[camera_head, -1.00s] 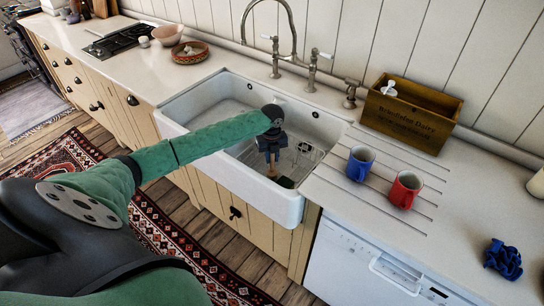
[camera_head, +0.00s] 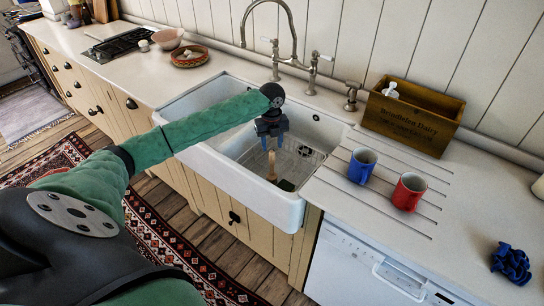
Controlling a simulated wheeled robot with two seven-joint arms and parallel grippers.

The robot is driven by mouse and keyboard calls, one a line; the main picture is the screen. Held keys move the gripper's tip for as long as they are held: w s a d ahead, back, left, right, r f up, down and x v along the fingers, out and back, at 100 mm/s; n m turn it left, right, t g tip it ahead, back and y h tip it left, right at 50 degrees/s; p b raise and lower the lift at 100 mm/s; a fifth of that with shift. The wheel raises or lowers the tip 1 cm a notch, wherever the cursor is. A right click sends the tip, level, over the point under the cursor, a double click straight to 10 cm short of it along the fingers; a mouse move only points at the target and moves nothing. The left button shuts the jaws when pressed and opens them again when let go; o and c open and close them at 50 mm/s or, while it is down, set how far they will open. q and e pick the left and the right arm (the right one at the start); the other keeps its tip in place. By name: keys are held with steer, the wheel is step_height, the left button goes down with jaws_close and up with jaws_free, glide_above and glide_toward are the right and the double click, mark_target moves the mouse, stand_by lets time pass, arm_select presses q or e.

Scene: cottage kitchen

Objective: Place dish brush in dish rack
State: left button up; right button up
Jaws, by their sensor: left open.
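My left gripper (camera_head: 272,142) hangs over the white sink, pointing down, with its two bluish fingers apart. Just below it is the dish brush, whose pale wooden handle (camera_head: 272,165) rises toward the gap between the fingers. A dark green block (camera_head: 286,185) sits at the handle's lower end, low in the sink; I cannot tell whether it is the brush head. The wire dish rack (camera_head: 307,154) is inside the sink, partly hidden by the gripper and the front wall. I cannot tell whether the brush touches the rack. My right gripper is out of view.
The sink's front wall (camera_head: 270,205) stands in front of the brush. A tap (camera_head: 275,65) rises behind. To the right are a blue mug (camera_head: 361,167), a red mug (camera_head: 408,192), a wooden crate (camera_head: 410,120) and a crumpled blue cloth (camera_head: 511,263).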

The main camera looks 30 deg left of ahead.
arm_select(q)
step_height(320, 180, up, 4)
steer(key=shift+f+b, duration=0.15)
steer(key=shift+b, duration=0.25)
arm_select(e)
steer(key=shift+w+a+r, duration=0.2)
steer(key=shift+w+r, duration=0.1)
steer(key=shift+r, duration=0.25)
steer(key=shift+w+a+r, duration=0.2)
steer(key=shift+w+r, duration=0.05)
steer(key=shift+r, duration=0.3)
